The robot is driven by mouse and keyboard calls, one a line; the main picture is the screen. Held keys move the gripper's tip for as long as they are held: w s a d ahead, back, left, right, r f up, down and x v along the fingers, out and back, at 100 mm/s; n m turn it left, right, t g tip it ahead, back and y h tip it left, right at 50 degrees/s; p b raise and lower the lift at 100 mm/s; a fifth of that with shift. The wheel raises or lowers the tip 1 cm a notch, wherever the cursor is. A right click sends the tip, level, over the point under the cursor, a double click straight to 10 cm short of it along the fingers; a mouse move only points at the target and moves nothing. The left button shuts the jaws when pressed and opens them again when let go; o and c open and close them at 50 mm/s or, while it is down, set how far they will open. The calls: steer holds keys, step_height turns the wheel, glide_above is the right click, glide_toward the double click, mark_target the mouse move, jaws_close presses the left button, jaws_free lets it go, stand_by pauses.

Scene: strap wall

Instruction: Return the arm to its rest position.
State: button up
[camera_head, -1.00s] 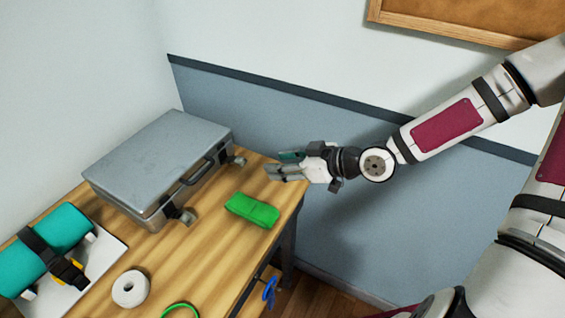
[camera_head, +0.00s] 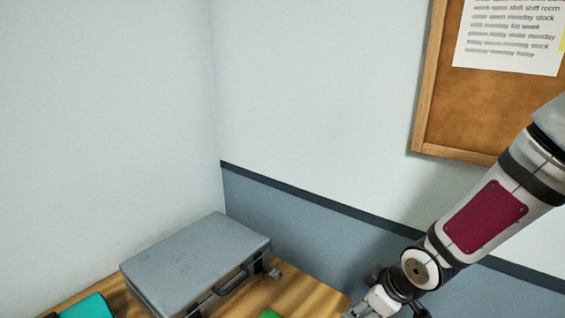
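My gripper (camera_head: 367,306) is at the bottom edge of the head view, right of the wooden table. Its fingertips are cut off or too small to judge, so I cannot tell whether it is open or shut. My arm reaches down to it from the right edge, in front of the blue-grey lower wall.
A grey case (camera_head: 195,262), closed, lies on the wooden table (camera_head: 297,296) in the corner. A cork board (camera_head: 470,105) with a paper hangs at upper right.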

steer(key=s+d+r+m+h, duration=0.2)
steer(key=s+d+r, duration=0.15)
steer(key=r, duration=0.35)
steer(key=s+d+r+m+h, duration=0.2)
steer(key=s+r+m+h, duration=0.15)
steer(key=r, duration=0.35)
steer(key=s+a+r+m+y, duration=0.3)
steer(key=s+r, duration=0.5)
steer(key=s, duration=0.5)
steer(key=shift+s+a+r+m, duration=0.2)
steer(key=shift+a+r+m, duration=0.15)
steer(key=shift+a, duration=0.2)
